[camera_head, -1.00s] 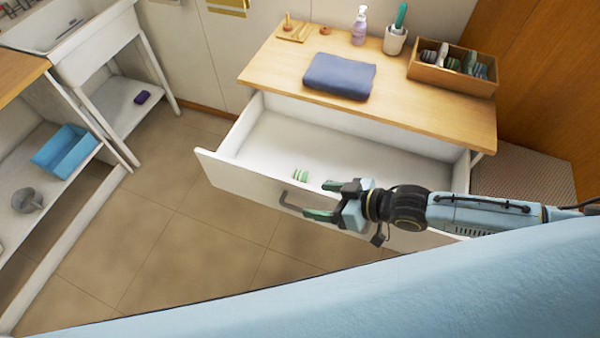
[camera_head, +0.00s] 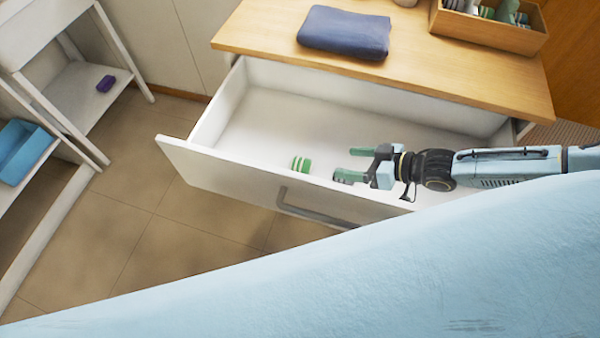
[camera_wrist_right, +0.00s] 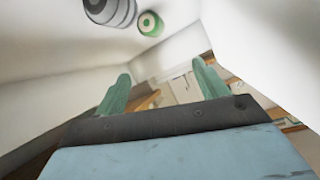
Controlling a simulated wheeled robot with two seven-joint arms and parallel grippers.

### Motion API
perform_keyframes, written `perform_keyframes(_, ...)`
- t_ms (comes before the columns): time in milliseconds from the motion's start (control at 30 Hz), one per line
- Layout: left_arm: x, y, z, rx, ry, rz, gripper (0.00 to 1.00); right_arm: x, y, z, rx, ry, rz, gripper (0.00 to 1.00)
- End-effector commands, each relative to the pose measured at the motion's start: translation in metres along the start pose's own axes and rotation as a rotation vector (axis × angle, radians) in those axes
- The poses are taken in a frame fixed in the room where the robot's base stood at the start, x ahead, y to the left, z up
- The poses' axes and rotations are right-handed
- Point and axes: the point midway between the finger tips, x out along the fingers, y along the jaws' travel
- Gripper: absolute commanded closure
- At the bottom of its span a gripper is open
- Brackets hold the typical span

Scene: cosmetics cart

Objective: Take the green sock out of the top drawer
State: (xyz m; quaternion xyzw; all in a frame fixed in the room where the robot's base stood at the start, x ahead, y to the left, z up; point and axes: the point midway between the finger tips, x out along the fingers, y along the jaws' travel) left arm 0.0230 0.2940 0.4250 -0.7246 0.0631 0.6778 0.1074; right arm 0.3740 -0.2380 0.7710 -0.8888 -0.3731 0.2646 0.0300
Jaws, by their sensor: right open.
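The green sock (camera_head: 301,164) is a small roll with green and white stripes inside the open top drawer (camera_head: 215,172), close to its front wall. In the right wrist view the green sock (camera_wrist_right: 150,23) shows at the top, end-on, beside a grey striped roll (camera_wrist_right: 112,11). My right gripper (camera_head: 352,164) is over the drawer, just right of the green sock. Its green fingers point left toward the sock, apart and empty; they also show in the right wrist view (camera_wrist_right: 161,72). The grey roll is not visible in the head view. My left gripper is not in view.
The wooden cart top (camera_head: 270,35) overhangs the back of the drawer, with a folded blue cloth (camera_head: 345,33) and a wooden box (camera_head: 490,30) of rolled items on it. The drawer's handle (camera_head: 310,212) sticks out in front. A white shelf unit stands at left.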

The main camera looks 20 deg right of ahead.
Motion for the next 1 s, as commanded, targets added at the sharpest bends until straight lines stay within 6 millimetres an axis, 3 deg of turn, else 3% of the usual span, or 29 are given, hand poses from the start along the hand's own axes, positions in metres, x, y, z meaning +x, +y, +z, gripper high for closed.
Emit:
perform_keyframes(33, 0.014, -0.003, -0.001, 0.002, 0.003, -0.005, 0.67, 0.006, 0.004, 0.012, -0.001, 0.001, 0.000, 0.28)
perform_keyframes(133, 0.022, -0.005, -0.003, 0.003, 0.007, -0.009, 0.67, 0.010, 0.005, 0.018, -0.001, 0.001, 0.000, 0.28)
perform_keyframes(267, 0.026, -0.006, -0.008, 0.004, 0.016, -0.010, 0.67, 0.018, 0.006, 0.020, -0.001, 0.003, -0.001, 0.28)
perform_keyframes(600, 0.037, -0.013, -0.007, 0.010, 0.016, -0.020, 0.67, 0.079, 0.006, 0.019, -0.002, 0.003, -0.001, 0.28)
perform_keyframes(967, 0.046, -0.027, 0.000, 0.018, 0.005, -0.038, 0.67, 0.113, 0.007, 0.022, -0.001, 0.002, -0.001, 0.28)
perform_keyframes(1000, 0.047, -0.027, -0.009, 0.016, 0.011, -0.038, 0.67, 0.118, 0.007, 0.022, -0.002, 0.002, -0.001, 0.28)
